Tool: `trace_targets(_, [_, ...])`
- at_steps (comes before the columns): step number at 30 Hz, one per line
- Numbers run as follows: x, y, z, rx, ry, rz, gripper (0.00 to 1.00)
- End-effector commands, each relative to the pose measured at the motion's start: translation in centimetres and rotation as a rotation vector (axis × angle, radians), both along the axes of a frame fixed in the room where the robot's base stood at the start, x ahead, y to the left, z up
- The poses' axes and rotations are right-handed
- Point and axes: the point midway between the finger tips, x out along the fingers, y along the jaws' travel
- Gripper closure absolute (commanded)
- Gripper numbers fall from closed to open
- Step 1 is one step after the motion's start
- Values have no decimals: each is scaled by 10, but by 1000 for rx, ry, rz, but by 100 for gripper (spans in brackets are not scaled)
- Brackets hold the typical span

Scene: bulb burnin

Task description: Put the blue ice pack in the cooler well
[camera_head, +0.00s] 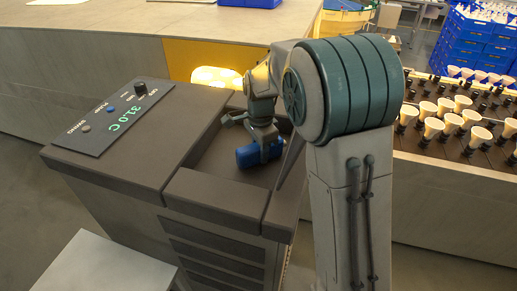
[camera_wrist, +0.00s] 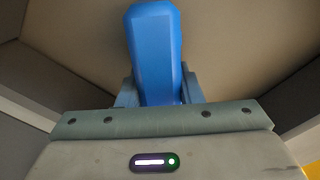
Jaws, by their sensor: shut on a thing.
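The blue ice pack (camera_head: 248,156) is in my gripper (camera_head: 262,148), over the open recess of the dark cooler. The gripper is shut on it, with a finger on each side. In the wrist view the ice pack (camera_wrist: 155,50) stands out from between the fingers of my gripper (camera_wrist: 160,92). The cooler well (camera_head: 215,155) is a sunken area in the cooler's top, right of the control panel. The ice pack appears within the well's outline; I cannot tell whether it touches the floor. My arm hides the well's right side.
A control panel (camera_head: 110,116) reading 31.0 C lies on the cooler's left top. A raised front rim (camera_head: 215,197) borders the well. A bench (camera_head: 130,45) with a lit yellow opening stands behind. Racks of bulbs (camera_head: 450,125) and blue crates (camera_head: 485,45) are at right.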

Motion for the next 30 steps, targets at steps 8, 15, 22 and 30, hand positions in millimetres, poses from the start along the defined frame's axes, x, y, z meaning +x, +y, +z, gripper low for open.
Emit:
trace_targets(8, [0, 1, -1, 1, -3, 2, 100])
trace_targets(15, [0, 1, -2, 0, -1, 2, 46])
trace_targets(22, [0, 1, 1, 1, -2, 2, 46])
trace_targets(30, [1, 1, 42, 2, -7, 2, 46])
